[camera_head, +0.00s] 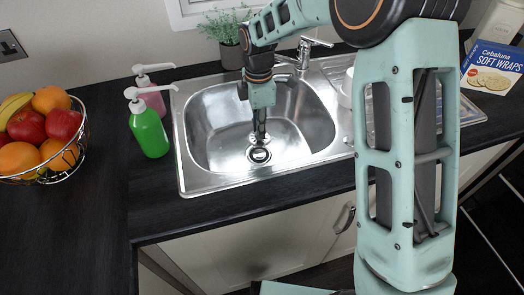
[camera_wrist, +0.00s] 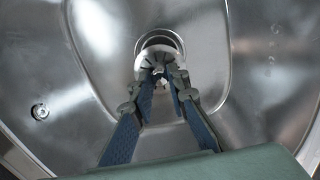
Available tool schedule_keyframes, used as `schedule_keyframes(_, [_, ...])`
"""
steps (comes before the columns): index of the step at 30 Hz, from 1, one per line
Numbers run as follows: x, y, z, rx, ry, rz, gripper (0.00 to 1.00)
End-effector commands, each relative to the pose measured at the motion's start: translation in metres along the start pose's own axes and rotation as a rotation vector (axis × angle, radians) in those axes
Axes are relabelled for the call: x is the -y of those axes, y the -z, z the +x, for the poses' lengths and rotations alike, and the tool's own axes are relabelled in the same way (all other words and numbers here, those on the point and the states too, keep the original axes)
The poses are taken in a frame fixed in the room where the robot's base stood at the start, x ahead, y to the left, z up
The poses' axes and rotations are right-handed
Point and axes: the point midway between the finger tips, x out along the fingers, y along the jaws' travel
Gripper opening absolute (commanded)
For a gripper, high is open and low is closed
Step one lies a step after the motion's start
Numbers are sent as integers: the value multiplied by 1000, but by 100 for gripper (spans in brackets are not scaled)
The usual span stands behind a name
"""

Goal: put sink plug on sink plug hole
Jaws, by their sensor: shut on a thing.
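My gripper (camera_head: 259,133) reaches down into the steel sink basin (camera_head: 212,122). In the wrist view my gripper (camera_wrist: 161,74) has its two fingers converging on a small metal sink plug (camera_wrist: 147,57). The plug also shows at the fingertips in the head view (camera_head: 252,139); the fingers hide part of it. The sink plug hole (camera_head: 259,156) is a dark round opening with a bright rim on the basin floor, just below the plug in the picture. In the wrist view the hole's rim (camera_wrist: 159,39) shows behind the plug, partly covered by it. The plug appears slightly apart from the hole.
The tap (camera_head: 304,50) stands behind the basin, close to my arm. A green soap bottle (camera_head: 149,133) and a pink one (camera_head: 153,98) stand left of the sink. A fruit bowl (camera_head: 82,147) is farther left.

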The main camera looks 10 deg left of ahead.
Motion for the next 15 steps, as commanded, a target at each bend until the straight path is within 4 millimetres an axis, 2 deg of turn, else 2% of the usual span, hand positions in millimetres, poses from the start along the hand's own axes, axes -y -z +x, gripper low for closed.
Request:
schedule_keyframes(1, [1,0,12,0,5,-1,0])
schedule_keyframes(3, [1,1,23,0,3,-2,0])
schedule_keyframes(11, [0,0,45,1,1,0,0])
schedule_keyframes(15, [1,1,66,0,3,-1,0])
